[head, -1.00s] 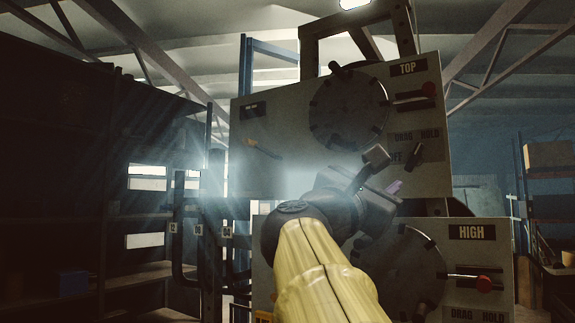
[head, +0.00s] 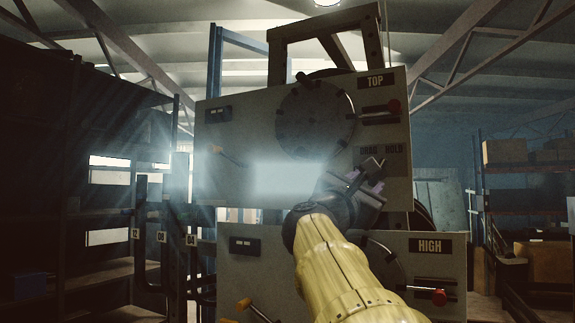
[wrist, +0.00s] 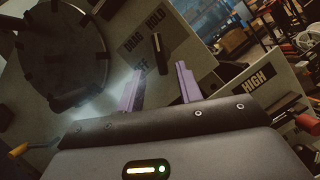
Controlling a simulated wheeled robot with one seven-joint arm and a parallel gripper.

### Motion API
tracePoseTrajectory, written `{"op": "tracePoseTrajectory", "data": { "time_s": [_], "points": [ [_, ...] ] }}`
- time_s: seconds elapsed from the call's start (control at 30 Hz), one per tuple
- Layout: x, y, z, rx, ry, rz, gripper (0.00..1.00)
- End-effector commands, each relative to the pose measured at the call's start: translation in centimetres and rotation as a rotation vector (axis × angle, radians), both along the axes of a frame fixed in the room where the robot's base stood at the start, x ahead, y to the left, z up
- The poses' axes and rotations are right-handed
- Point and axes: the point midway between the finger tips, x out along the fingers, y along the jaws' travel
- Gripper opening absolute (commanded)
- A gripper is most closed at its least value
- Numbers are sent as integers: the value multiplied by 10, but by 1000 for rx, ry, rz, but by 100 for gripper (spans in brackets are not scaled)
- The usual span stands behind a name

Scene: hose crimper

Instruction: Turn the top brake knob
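The top brake knob (wrist: 160,48) is a small black bar on the grey panel marked TOP, beside the DRAG, HOLD and OFF labels in the wrist view. In the head view my gripper mostly covers it. My gripper (wrist: 159,67) is open, with two purple fingers pointing at the panel. In the wrist view the knob shows between the fingertips and just beyond them, and I cannot tell how much gap is left. In the head view my gripper (head: 366,178) is in front of the lower right of the TOP panel (head: 235,135).
A large dark round dial (head: 315,117) and a red-knobbed lever (head: 392,106) are on the TOP panel. Below it is the HIGH panel (head: 410,270) with its own red-knobbed lever (head: 437,297). An orange-tipped lever (head: 247,304) sticks out at lower left.

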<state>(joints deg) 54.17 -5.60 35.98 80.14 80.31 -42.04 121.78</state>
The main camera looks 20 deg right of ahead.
Motion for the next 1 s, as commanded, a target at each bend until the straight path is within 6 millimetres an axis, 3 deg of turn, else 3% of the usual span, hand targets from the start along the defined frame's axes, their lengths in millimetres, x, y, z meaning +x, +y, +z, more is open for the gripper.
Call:
{"op": "tracePoseTrajectory", "data": {
  "time_s": [0.3,0.73,0.9,1.0],
  "points": [
    [24,-44,21,3,0,0,35],
    [29,-54,21,0,-1,0,35],
    [29,-54,21,0,-1,0,6],
    [29,-52,21,0,-1,0,6]
  ]
}}
